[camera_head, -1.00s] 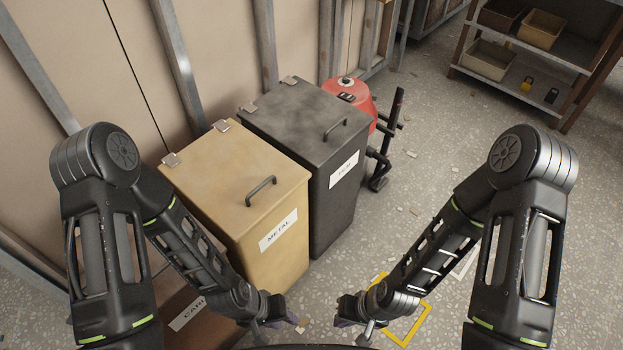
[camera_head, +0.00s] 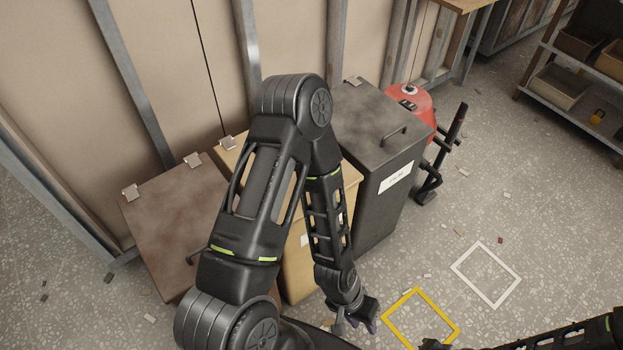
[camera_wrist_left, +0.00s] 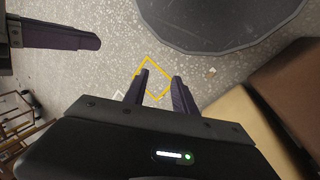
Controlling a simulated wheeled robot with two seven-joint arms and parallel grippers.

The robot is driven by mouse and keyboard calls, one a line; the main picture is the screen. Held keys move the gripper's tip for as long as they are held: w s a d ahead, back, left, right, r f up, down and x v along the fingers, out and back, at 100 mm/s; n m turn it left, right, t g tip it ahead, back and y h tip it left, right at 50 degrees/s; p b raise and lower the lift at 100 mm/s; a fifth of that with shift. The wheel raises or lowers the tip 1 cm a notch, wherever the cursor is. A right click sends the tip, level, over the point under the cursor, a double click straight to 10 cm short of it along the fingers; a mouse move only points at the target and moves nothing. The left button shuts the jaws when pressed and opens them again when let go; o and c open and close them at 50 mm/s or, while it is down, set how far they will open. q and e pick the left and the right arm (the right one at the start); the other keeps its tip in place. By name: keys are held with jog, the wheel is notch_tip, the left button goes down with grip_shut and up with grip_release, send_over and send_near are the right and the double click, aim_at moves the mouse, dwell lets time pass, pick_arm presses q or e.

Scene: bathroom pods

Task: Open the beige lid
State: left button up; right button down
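The beige bin (camera_head: 297,274) stands between a brown bin and a dark grey bin. Its beige lid (camera_head: 351,177) looks shut, and my left arm hides most of it, including the handle. My left gripper (camera_head: 364,318) is low in front of the bin, apart from the lid. In the left wrist view its two fingers (camera_wrist_left: 159,88) are spread with only floor between them, and a beige bin side (camera_wrist_left: 235,112) is at the right. My right gripper (camera_head: 434,344) is at the bottom edge of the head view, mostly cut off.
The brown bin (camera_head: 170,214) is at left, the dark grey bin (camera_head: 378,130) at right with a red canister (camera_head: 412,99) behind it. Yellow (camera_head: 386,318) and white (camera_head: 504,262) floor squares lie on open floor. A shelf (camera_head: 560,109) stands at far right.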

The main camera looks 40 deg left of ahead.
pick_arm(q)
jog(key=w+a+r+m, duration=0.1)
jog(key=w+a+r, duration=0.15)
jog(key=w, duration=0.25)
jog(key=w+a+r+m, duration=0.1)
jog(key=w+a, duration=0.2)
jog(key=w, duration=0.1)
jog(key=w+a+r+m+y+b, duration=0.1)
jog(key=w+a+r+y, duration=0.2)
jog(key=a+r, duration=0.6)
jog(key=w+a+r+m+y+b, duration=0.1)
jog(key=w+a+r+m+y, duration=0.1)
jog(key=w+a+r, duration=0.4)
jog(key=a+r+y, duration=0.1)
jog(key=a+r, duration=0.3)
jog(key=a, duration=0.4)
jog(key=f, duration=0.2)
jog(key=a+f, duration=0.1)
jog(key=f, duration=0.4)
jog(key=shift+w+a+f, duration=0.25)
jog(key=shift+f, duration=0.05)
jog(key=shift+c, duration=0.4)
grip_shut()
